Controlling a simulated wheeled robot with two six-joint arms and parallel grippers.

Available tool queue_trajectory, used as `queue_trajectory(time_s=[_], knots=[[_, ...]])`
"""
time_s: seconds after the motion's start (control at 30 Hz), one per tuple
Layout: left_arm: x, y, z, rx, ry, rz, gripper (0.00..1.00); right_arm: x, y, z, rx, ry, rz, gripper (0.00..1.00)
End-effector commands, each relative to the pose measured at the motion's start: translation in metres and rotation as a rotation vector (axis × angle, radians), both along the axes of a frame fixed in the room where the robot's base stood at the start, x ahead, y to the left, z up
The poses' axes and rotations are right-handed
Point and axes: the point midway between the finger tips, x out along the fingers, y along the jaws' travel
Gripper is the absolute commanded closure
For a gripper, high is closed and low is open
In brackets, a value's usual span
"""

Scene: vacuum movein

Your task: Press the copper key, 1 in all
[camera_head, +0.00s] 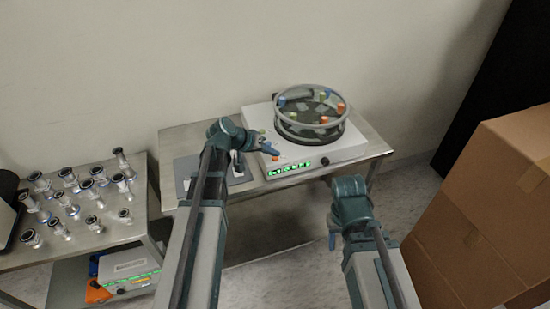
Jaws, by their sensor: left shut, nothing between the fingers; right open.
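A white bench device (345,152) stands on the steel table, with a lit green display (290,168) on its front. A small orange-copper spot (278,157) shows at its front left; it may be the copper key, but it is too small to be sure. My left gripper (270,149) is shut and empty, its tips just above and beside that spot. I cannot tell whether they touch the device. My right gripper (333,230) hangs in front of the table at the right, open and empty, its fingers hardly visible.
A clear round rack (311,90) with coloured caps tops the device. A grey plate (184,172) lies to its left. Several glass flasks (68,178) stand on the left cart (115,236). Cardboard boxes (480,220) stand at the right.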

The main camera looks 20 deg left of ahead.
Motion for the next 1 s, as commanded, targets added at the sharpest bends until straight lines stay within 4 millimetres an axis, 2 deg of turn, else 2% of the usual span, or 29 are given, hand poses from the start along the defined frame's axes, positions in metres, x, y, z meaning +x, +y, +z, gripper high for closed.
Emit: queue_trajectory(time_s=[0.5,0.83,1.0], knots=[[-0.0001,0.0000,-0.0068,0.000,0.000,0.000,1.00,0.0000,0.0000,-0.0066,0.000,0.000,0.000,0.50],[-0.0002,-0.0001,-0.0050,0.000,0.001,-0.001,1.00,0.0000,0.0000,-0.0048,0.000,0.000,0.000,0.50],[-0.0002,-0.0001,0.0024,0.000,0.001,-0.001,1.00,0.0000,0.0001,0.0025,0.000,0.000,0.000,0.50]])
